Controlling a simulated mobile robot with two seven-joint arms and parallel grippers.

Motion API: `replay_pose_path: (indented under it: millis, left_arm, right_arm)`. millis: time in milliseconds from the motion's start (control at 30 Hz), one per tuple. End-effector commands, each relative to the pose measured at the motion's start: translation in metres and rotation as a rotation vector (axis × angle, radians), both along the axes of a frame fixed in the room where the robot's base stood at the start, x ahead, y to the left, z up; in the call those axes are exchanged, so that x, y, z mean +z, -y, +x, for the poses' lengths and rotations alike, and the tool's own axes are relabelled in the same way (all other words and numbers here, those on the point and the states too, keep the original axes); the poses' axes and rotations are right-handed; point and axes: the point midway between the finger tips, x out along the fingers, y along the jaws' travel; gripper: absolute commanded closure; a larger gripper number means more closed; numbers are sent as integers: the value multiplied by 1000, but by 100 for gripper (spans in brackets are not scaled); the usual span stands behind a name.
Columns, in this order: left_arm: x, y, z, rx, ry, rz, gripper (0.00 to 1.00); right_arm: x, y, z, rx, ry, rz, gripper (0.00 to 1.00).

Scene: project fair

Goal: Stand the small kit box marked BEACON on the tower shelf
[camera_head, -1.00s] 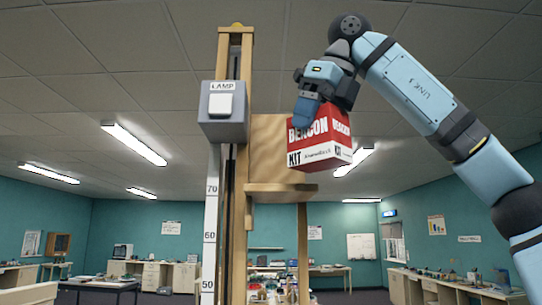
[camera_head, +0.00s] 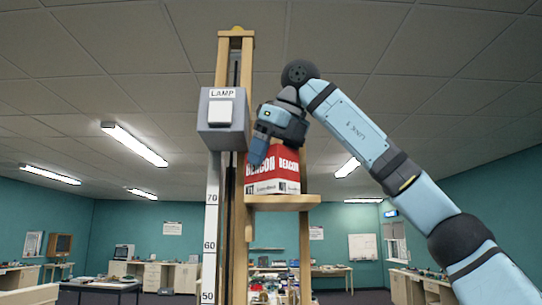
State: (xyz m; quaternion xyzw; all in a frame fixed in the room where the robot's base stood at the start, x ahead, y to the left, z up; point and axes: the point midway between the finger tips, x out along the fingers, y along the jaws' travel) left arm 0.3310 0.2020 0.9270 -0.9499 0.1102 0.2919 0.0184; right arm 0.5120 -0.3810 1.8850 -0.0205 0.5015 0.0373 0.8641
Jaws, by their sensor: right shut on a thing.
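The red and white kit box marked BEACON (camera_head: 284,171) is upright over the wooden tower shelf (camera_head: 285,201). Its bottom edge appears at the shelf's top surface; I cannot tell whether its weight rests there. My right gripper (camera_head: 262,148) reaches in from the right and is shut on the box at its upper left, with one blue finger across the front. The other finger is hidden. My left gripper is not in view.
A grey LAMP switch box (camera_head: 221,120) is on the tower, close left of my right gripper. A scale strip (camera_head: 210,225) runs down below it. The wooden tower post (camera_head: 239,235) stands beside the shelf. Benches line the far walls.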

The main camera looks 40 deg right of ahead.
Motion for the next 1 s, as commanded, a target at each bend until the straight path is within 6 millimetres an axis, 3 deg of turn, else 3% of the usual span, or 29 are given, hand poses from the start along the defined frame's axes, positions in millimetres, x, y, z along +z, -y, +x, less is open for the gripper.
replay_pose_path:
  millis: [267, 300, 400, 767, 1000]
  left_arm:
    - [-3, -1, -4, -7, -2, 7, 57]
    - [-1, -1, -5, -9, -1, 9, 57]
    - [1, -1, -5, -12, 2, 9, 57]
    - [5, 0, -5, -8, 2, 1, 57]
    - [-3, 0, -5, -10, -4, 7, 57]
  right_arm:
    - [-5, 0, 0, 1, 0, 0, 65]
    - [-4, 0, 0, 1, 0, 0, 27]
    - [-4, 0, 0, 1, 0, 0, 9]
    - [4, 0, -2, 0, 2, 0, 9]
    - [34, 1, -20, -2, 6, -1, 9]
